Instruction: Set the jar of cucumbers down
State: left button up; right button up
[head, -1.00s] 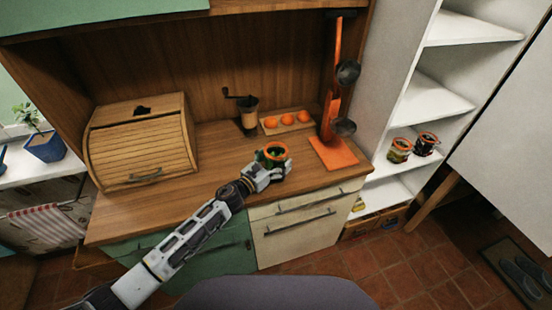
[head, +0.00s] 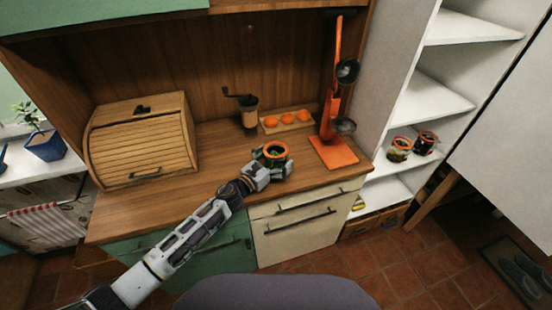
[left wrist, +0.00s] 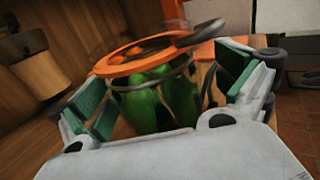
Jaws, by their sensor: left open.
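The jar of cucumbers (head: 272,153) is a glass jar with an orange rim and green contents. It stands on the wooden counter (head: 215,200) near its front edge. In the left wrist view the jar (left wrist: 165,97) is between my fingers, its lid ring tilted in the picture. My left gripper (head: 268,168) is at the jar's near side, open, with a finger on each side of it. The wrist view shows the green finger pads (left wrist: 165,95) apart around the jar. The jar's base is hidden behind my gripper. My right gripper is not in view.
An orange juicer press (head: 334,150) stands to the right on the counter. A tray of oranges (head: 287,122) and a coffee grinder (head: 248,113) are behind. A bread box (head: 140,140) is at left. Two more jars (head: 411,147) stand on the white shelf.

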aim_at(269, 165)
pick_arm(q)
jog(key=v, duration=0.5)
jog(key=shift+s+a+f+b, duration=0.1)
jog(key=shift+s+a+b, duration=0.15)
jog(key=shift+b, duration=0.1)
jog(key=shift+v, duration=1.25)
jog(key=shift+b+v, duration=0.5)
jog(key=shift+v, duration=0.9)
jog(key=shift+s+a, duration=0.3)
jog(key=shift+s, duration=0.1)
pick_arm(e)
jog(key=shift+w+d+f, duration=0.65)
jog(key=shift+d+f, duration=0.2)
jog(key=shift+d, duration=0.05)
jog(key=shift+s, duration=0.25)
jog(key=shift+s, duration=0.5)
